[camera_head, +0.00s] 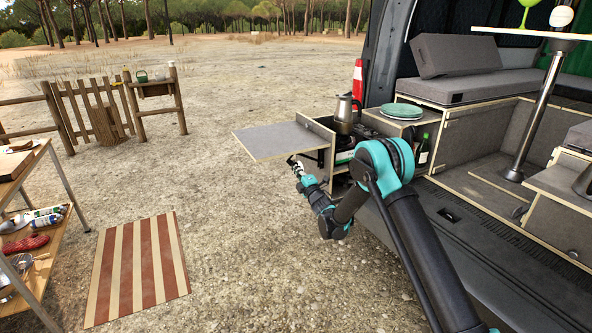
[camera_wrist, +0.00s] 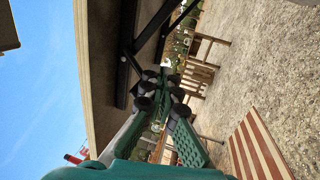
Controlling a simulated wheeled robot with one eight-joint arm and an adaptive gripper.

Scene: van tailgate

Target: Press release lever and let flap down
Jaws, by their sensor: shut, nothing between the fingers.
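The grey flap (camera_head: 275,141) stands out level from the kitchen box at the van's rear, raised and flat. In the wrist view its underside (camera_wrist: 97,70) runs along the upper left, with a black folding bracket (camera_wrist: 127,50) beneath it. My gripper (camera_head: 294,162) is below the flap, close to the box. In the wrist view its fingers (camera_wrist: 157,86) are shut and empty, near the bracket. Whether they touch it I cannot tell. I cannot make out the release lever as a separate part; the fingers may hide it.
A striped mat (camera_head: 138,268) lies on the gravel, which is clear under the flap. A wooden table (camera_head: 22,165) stands at the left.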

